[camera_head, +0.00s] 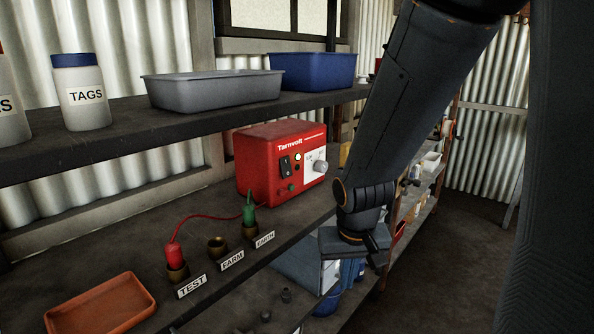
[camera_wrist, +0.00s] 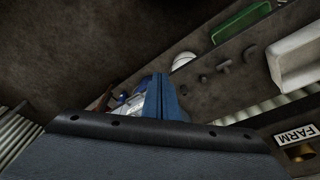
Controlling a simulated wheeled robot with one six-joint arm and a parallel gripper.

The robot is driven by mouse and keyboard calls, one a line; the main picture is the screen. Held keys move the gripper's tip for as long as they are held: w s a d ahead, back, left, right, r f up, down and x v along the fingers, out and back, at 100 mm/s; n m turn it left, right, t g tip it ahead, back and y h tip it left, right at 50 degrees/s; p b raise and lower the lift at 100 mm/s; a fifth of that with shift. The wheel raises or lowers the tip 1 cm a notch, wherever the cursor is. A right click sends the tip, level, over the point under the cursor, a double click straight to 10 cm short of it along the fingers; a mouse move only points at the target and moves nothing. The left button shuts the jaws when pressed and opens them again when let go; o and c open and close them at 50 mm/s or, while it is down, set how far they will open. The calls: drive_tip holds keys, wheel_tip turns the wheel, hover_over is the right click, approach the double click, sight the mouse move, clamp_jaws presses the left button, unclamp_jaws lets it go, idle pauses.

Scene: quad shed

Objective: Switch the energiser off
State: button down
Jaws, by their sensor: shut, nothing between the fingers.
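The energiser (camera_head: 258,165) is a red box marked Tarnvolt on the middle shelf in the head view. Its front carries a black rocker switch (camera_head: 285,166), a pale, bright-looking small light (camera_head: 297,157) and a grey dial (camera_head: 320,167). I cannot tell the rocker's position surely. A red plug (camera_head: 173,256) stands at the TEST socket, its lead running behind to the energiser. A green plug (camera_head: 249,214) stands at EARTH; the FARM socket (camera_head: 217,246) is empty. My gripper (camera_head: 353,270) points down in front of the shelf, right of and below the energiser, apart from it. Its blue fingers (camera_wrist: 160,96) are shut and empty.
An orange tray (camera_head: 100,306) lies at the shelf's front left. The upper shelf holds a grey tub (camera_head: 212,92), a blue tub (camera_head: 312,72) and a TAGS jar (camera_head: 82,95), overhanging the energiser's left. Open floor (camera_head: 440,260) lies to the right.

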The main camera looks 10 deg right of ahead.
sight(288, 172)
drive_tip(key=w+d+r+m+t+y+p, duration=0.1)
drive_tip(key=w+d+r+m+t+p, duration=0.15)
drive_tip(key=w, duration=0.55)
drive_tip(key=w+d+r+m+t+p, duration=0.2)
drive_tip(key=w+d+r+t, duration=0.2)
drive_tip(key=w, duration=0.4)
wheel_tip(288, 172, up, 9)
drive_tip(key=w+a+m+t+y+p, duration=0.1)
drive_tip(key=a+m+t+y+p, duration=0.1)
drive_tip(key=y, duration=0.7)
drive_tip(key=m+t+p, duration=0.1)
drive_tip(key=m+p, duration=0.1)
drive_tip(key=p, duration=0.1)
drive_tip(key=shift+w+t, duration=0.15)
drive_tip(key=shift+t, duration=0.2)
drive_tip(key=shift+a+r, duration=0.1)
drive_tip(key=p+x, duration=0.3)
drive_tip(key=x, duration=1.1)
drive_tip(key=shift+p, duration=0.4)
